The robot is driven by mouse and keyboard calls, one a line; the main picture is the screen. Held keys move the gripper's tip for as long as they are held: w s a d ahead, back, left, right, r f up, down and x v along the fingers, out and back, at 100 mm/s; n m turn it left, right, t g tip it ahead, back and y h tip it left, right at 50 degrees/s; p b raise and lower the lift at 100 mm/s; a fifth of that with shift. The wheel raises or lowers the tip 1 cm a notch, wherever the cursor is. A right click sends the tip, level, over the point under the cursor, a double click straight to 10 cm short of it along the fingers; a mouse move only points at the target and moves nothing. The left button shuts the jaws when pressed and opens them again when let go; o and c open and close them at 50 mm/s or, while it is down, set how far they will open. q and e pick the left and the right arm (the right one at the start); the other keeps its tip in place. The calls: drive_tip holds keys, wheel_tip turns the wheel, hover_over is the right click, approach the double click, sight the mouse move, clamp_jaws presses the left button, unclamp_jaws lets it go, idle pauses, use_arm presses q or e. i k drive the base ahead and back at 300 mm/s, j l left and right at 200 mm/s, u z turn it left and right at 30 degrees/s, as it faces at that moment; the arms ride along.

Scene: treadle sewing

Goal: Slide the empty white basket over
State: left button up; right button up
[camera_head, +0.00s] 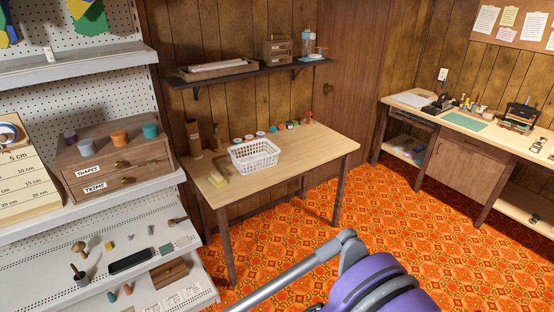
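The white basket (254,156) is a small open lattice basket. It stands upright on a light wooden table (310,152) against the panelled wall, a little left of the table's middle. I see nothing inside it. A grey and purple arm link of mine shows at the bottom centre, well in front of the table and apart from the basket. Neither of my grippers shows in this view.
Small jars and spools stand in a row behind the basket. The table's right half is mostly clear. A dark wall shelf (247,72) hangs above. A pegboard shelf unit stands left.

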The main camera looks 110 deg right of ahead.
sight(248, 164)
drive_tip(key=l+z, duration=0.15)
drive_tip(key=z, duration=3.45)
drive_tip(key=i+l+u, duration=0.1)
drive_tip(key=u, duration=0.3)
drive_tip(key=i+l+u, duration=0.1)
drive_tip(key=u, duration=0.3)
drive_tip(key=i+l+u, duration=0.35)
drive_tip(key=l, duration=0.3)
drive_tip(key=i+l+u, duration=0.2)
drive_tip(key=i+l, duration=0.15)
drive_tip(key=l, duration=0.2)
drive_tip(key=i+l, duration=0.2)
drive_tip(key=l, duration=0.15)
drive_tip(key=i+l+u, duration=0.1)
drive_tip(key=l, duration=0.3)
drive_tip(key=i+l, duration=0.2)
drive_tip(key=l, duration=0.15)
drive_tip(key=i+l, duration=0.15)
drive_tip(key=l, duration=0.25)
drive_tip(key=i+l, duration=0.15)
drive_tip(key=l, duration=0.2)
drive_tip(key=i+l+u, duration=0.1)
drive_tip(key=l, duration=0.3)
drive_tip(key=i, duration=0.05)
